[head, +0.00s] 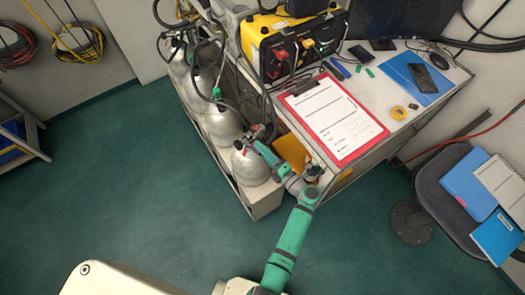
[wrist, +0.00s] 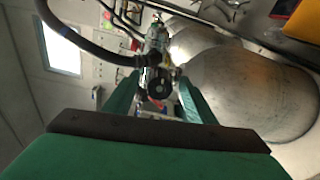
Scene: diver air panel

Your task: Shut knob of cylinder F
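The nearest grey cylinder (head: 252,170) stands at the front end of a row of cylinders; no letter is readable on it, so I cannot tell if it is F. Its rounded body also shows in the wrist view (wrist: 245,90). A dark round knob (wrist: 158,88) on a metal valve appears between the two green fingers of my gripper (wrist: 158,100). The fingers are apart, with a gap on each side of the knob, and nothing is gripped. In the head view my gripper (head: 256,146) is at the valve of this cylinder and partly hides it.
More cylinders (head: 222,122) stand in the rack behind. A black hose (wrist: 85,42) runs to the valve. The desk with a red clipboard (head: 333,118) and a yellow-black case (head: 290,45) is close on the right. The green floor (head: 130,190) on the left is clear.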

